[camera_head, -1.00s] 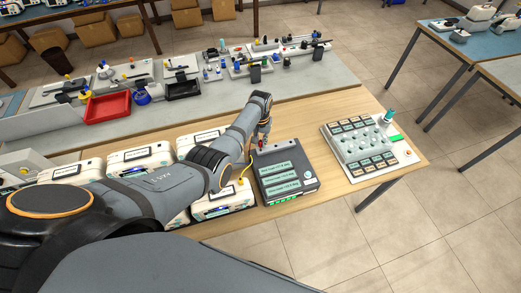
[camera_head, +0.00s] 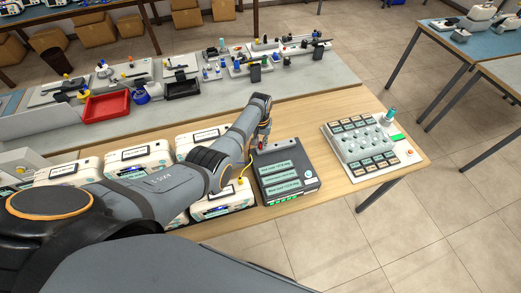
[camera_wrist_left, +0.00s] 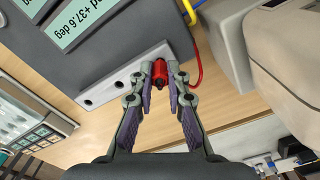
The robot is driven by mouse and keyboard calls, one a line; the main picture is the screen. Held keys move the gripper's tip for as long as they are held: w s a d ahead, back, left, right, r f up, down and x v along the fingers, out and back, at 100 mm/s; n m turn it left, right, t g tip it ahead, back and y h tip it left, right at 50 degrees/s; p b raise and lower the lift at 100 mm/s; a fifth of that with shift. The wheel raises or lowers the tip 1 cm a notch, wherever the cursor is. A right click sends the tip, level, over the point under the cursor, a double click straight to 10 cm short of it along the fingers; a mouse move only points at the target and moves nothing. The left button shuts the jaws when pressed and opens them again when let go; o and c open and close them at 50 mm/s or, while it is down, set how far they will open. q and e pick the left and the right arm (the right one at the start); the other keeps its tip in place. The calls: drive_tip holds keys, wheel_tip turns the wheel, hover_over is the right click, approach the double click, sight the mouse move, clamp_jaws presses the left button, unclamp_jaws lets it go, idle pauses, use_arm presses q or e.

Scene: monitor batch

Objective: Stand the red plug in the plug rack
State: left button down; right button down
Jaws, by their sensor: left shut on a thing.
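My left gripper (camera_wrist_left: 160,90) is shut on the red plug (camera_wrist_left: 159,74) in the left wrist view. In the head view my left gripper (camera_head: 263,133) is over the back left corner of a dark box with green label strips. The plug rack appears to be the pale grey bar with holes (camera_wrist_left: 112,82) along the box's edge; it also shows in the head view (camera_head: 282,146). The plug is at one end of this bar. I cannot tell whether its tip is in a hole. My right gripper is not in view.
The dark box (camera_head: 290,184) stands on the wooden table. A yellow cable (camera_head: 245,172) and several white instruments (camera_head: 143,155) are to its left. A keypad panel (camera_head: 365,145) is to the right. Bare tabletop (camera_head: 318,158) lies between box and panel.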

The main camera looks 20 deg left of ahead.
use_arm(q)
drive_tip(key=shift+f+b, duration=0.35)
drive_tip(key=shift+f, duration=0.2)
idle(0.7)
drive_tip(key=c, duration=1.3)
unclamp_jaws()
drive_tip(key=shift+o, duration=0.2)
wheel_tip(320, 180, up, 12)
